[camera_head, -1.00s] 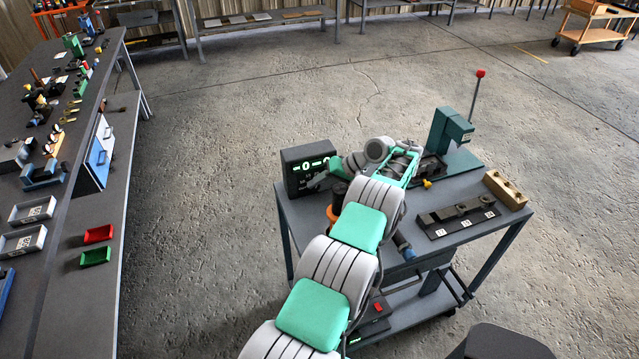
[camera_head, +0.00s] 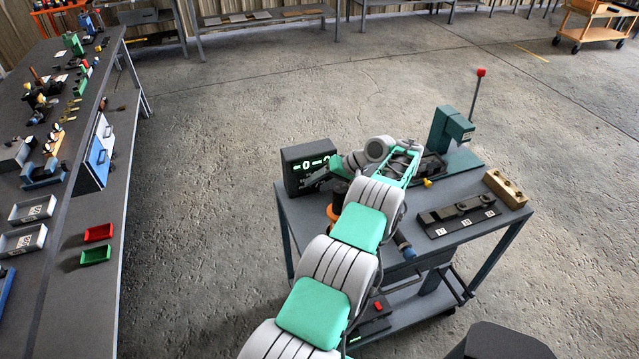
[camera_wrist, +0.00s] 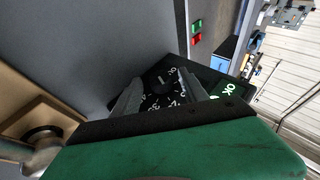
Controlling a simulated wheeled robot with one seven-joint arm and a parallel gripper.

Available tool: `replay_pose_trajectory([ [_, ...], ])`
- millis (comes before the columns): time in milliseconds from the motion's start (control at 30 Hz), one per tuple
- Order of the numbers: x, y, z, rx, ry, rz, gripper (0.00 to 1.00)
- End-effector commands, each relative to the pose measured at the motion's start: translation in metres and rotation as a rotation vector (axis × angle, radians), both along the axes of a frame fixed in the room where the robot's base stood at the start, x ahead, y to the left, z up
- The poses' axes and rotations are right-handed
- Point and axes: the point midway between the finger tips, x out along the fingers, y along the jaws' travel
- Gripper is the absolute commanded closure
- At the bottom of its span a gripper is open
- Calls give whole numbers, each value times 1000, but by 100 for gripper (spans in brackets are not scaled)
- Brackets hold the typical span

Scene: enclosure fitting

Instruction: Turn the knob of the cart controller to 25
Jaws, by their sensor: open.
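The cart controller (camera_head: 300,178) is a dark box with a lit green display at the back left of the cart top in the head view. In the wrist view its black dial (camera_wrist: 158,100) carries white numbers around a dark knob (camera_wrist: 160,83). A green display reading OK (camera_wrist: 229,89) is to the right of the dial. My gripper (camera_wrist: 162,80) is open, with one grey finger on each side of the knob. I cannot tell whether the fingers touch it. The pointer's exact reading is too small to tell. In the head view my arm hides part of the controller's front.
The cart top (camera_head: 455,240) also bears a green press-like stand (camera_head: 447,133) at the back, a dark block with labelled slots (camera_head: 457,218) and a tan block (camera_head: 505,188). A long workbench (camera_head: 72,285) with trays stands to the left, with open floor between.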

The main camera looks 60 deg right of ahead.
Motion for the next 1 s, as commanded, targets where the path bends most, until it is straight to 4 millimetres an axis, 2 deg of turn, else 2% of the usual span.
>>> replay_pose_trajectory([
  [133,0,-1,12,-3,0,0,49],
  [233,0,-1,33,-5,-1,0,49],
  [333,-2,3,32,-3,-1,0,49],
  [533,-7,16,45,-2,0,0,49],
  [567,-9,18,52,-3,0,0,49],
  [800,-23,48,91,-3,0,0,49],
  [1000,-39,81,105,-2,1,-2,49],
])
